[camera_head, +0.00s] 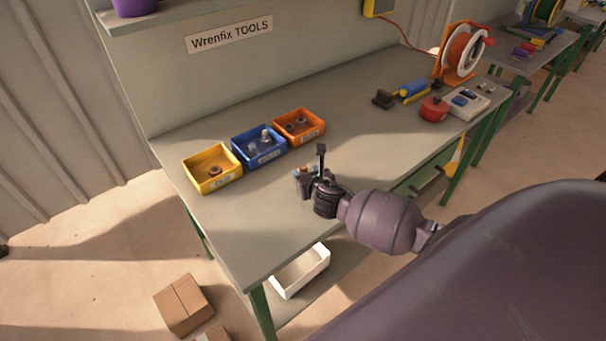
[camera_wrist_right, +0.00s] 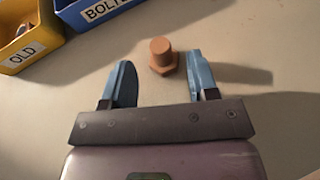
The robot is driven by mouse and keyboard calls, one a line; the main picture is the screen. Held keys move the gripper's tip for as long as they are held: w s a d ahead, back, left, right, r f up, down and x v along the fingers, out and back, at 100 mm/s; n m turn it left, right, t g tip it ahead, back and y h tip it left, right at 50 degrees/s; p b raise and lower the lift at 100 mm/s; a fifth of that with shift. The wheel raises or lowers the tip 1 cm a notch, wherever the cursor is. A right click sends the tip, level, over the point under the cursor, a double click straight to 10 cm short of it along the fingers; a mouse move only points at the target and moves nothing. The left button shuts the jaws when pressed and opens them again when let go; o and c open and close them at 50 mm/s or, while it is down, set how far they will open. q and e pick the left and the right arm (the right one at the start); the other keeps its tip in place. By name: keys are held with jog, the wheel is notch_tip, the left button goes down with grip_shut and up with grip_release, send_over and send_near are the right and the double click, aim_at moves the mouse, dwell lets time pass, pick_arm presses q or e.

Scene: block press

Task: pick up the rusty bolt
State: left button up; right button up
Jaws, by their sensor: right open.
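The rusty bolt (camera_wrist_right: 162,55) is orange-brown and stands on its wide hexagonal head on the bench top, its stub upward. In the right wrist view it lies just beyond and between my right gripper's blue fingertips (camera_wrist_right: 157,75). It appears untouched. The right gripper (camera_head: 307,172) is open above the bench in the head view, in front of the bins, and mostly hides the bolt there. My left gripper is in neither view.
A yellow bin (camera_head: 197,186), a blue bin (camera_head: 268,156) and an orange bin (camera_head: 315,134) stand in a row behind the gripper, holding small metal parts. A red round container (camera_head: 433,109) and other tools sit farther right. The bench front is clear.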

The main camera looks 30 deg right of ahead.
aim_at(303, 166)
jog(key=shift+r+x, duration=0.2)
jog(key=shift+x, duration=3)
jog(key=shift+d+r, duration=0.1)
jog(key=shift+r, duration=0.1)
grip_shut()
jog(key=shift+r, duration=0.15)
